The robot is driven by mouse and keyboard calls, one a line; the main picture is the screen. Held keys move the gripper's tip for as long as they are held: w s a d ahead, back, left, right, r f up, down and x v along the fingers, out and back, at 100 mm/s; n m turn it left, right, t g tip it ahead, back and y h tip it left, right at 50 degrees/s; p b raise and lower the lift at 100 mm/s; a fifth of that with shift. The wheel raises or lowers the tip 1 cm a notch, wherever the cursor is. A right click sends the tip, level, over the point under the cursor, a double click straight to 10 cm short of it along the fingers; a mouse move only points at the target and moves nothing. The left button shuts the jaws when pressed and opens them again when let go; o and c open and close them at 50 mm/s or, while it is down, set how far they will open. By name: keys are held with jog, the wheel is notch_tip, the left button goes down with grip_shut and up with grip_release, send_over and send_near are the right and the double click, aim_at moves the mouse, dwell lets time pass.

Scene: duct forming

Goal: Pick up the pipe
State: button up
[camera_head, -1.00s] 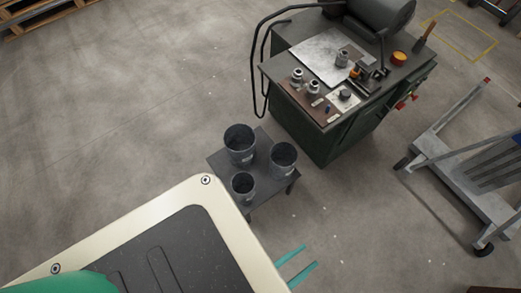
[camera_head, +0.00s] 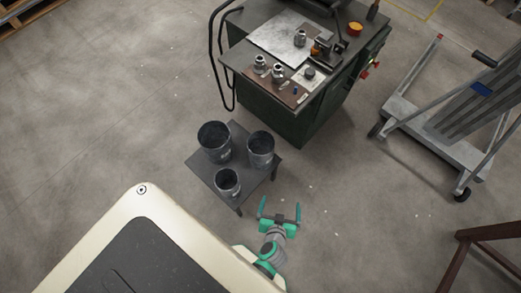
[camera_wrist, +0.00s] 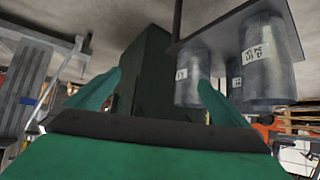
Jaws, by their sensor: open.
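Three grey, open-topped pipe pieces stand upright on a small dark table (camera_head: 252,181): a wide one at the back left (camera_head: 214,146), one at the right (camera_head: 261,152) and a smaller one at the front (camera_head: 227,185). My gripper (camera_head: 280,207) is open and empty, just right of the table's front corner, apart from the pipes. The wrist view is upside down.
A dark green workbench (camera_head: 265,110) with metal fittings, a plate and an orange round item stands behind the small table. A grey cart (camera_head: 430,125) is at the right, and a brown metal frame (camera_head: 462,255) at the lower right. Floor between gripper and cart is clear.

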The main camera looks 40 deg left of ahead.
jog(key=w+a+r+n+g+y, duration=0.2)
jog(key=w+a+n+g+y, duration=0.3)
jog(key=w+a+n+y, duration=0.65)
jog(key=w+a+f+m+h, duration=0.2)
jog(key=w+a, duration=0.4)
jog(key=a, duration=0.6)
notch_tip(320, 180, down, 2)
jog(key=shift+w+f+h, duration=0.15)
jog(key=shift+f+h, duration=0.05)
jog(key=shift+h, duration=0.25)
jog(key=shift+m, duration=0.25)
jog(key=c, duration=1.4)
jog(key=shift+r, duration=0.2)
